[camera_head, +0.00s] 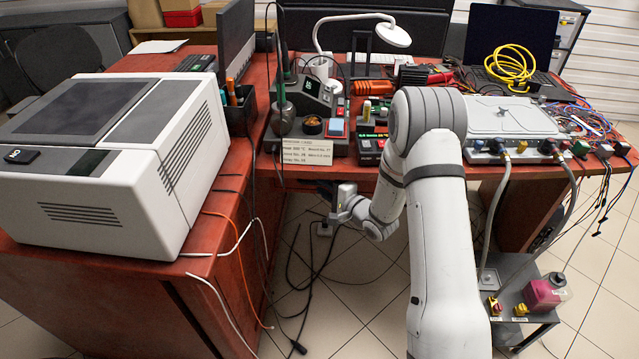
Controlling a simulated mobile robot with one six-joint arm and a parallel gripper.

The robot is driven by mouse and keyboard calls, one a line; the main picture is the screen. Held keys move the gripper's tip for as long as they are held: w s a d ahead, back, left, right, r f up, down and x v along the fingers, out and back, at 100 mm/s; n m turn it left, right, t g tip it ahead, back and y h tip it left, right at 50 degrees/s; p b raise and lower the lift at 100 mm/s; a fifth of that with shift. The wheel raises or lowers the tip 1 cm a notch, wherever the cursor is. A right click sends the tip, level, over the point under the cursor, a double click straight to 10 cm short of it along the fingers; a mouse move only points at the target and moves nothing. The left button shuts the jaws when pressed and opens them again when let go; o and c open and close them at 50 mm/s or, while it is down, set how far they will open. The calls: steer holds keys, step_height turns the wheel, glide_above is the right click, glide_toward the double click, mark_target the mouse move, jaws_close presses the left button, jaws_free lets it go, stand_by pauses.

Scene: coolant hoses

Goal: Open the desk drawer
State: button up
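The red-brown wooden desk (236,190) forms an L, with one wing at the left and one across the back. No drawer front or handle can be made out. The side of the left wing (262,275) is seen at a steep angle. My arm reaches forward from the bottom right. It ends in my gripper (326,192), below the front edge of the back wing and to the right of the left wing's side. The gripper points left and appears apart from the desk. Its fingers are too small to tell whether they are open.
A white and grey machine (100,165) stands on the left wing. Loose cables (290,300) hang beside its edge to the floor near my gripper. A soldering station (312,105) and a grey box with hoses (510,118) sit on the back wing. A small cart (520,290) holds a pink bottle (545,292).

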steer(key=shift+x, duration=1.55)
steer(key=shift+c, duration=0.2)
jaws_close()
